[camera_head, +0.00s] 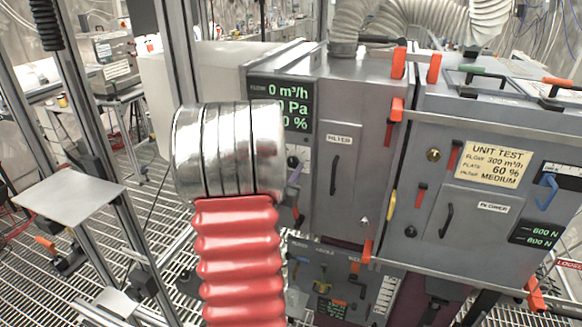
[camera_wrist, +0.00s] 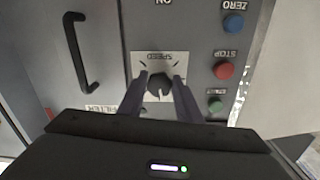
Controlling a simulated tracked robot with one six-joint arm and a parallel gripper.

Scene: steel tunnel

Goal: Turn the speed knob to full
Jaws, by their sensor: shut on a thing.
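The dark round speed knob (camera_wrist: 159,86) sits on a pale plate (camera_wrist: 149,66) marked SPEED, which appears upside down in the wrist view. My gripper (camera_wrist: 157,92) has one finger on each side of the knob and is shut on it. The knob's pointer and the full mark are too small to read surely. The display (camera_head: 293,105) in the head view shows 0 m³/h, a partly covered Pa line and a line ending in 0 %. In the head view most of my gripper is hidden.
Beside the knob are a blue ZERO button (camera_wrist: 234,23), a red STOP button (camera_wrist: 224,70) and a green button (camera_wrist: 215,104). The filter door's black handle (camera_wrist: 84,52) stands out on the other side.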

